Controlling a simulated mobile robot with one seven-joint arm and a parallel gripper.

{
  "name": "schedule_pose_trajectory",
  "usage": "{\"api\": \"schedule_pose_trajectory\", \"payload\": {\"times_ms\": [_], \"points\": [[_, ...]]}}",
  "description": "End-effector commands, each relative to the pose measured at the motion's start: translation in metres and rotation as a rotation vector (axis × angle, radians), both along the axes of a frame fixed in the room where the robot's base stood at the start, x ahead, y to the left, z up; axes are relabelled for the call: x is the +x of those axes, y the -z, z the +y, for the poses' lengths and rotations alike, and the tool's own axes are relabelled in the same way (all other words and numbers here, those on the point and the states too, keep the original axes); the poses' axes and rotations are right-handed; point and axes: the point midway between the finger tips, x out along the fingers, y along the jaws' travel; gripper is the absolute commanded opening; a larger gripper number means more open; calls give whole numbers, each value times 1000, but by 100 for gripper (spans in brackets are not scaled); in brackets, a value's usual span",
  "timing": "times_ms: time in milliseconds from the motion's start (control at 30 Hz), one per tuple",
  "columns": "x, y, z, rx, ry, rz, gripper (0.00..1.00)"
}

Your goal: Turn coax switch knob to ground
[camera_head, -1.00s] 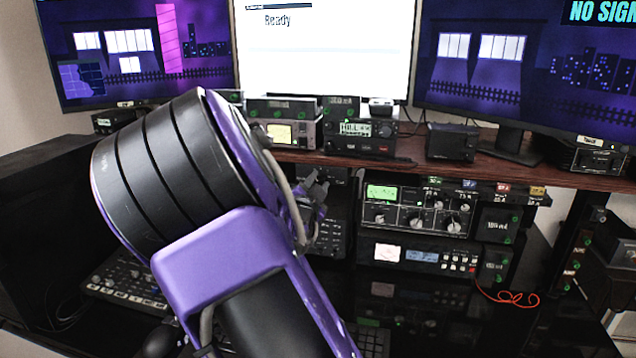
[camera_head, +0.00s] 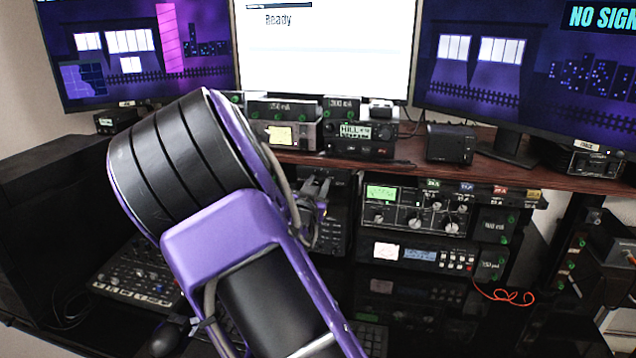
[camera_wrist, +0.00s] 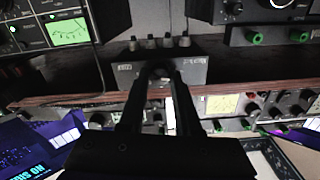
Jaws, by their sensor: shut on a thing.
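The coax switch appears to be the small dark grey box (camera_wrist: 190,70) with several connectors along its upper edge in the wrist view. White lettering shows at both ends of its face, too small to read. Its round knob (camera_wrist: 158,70) is at the middle of that face. My gripper (camera_wrist: 157,76) reaches to the knob, with one finger on each side, shut on it. The fingers hide part of the knob, and I cannot tell which position it points to. In the head view my gripper (camera_head: 318,186) is just under the shelf; my arm hides much of the switch there.
A wooden shelf (camera_head: 450,172) runs above the gripper, with radios (camera_head: 362,138) and monitors (camera_head: 325,45) on it. A tuner with several knobs (camera_head: 418,208) stands close to the right. A red cable (camera_head: 505,296) lies lower right. The wrist view seems upside down.

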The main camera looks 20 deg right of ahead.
Motion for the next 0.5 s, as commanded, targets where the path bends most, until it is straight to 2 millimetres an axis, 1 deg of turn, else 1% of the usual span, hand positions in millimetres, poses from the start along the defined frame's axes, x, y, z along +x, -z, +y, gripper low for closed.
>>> {"api": "schedule_pose_trajectory", "payload": {"times_ms": [467,500], "points": [[0,1,1,-12,-1,10,0],[0,1,1,-12,-1,10,38]]}}
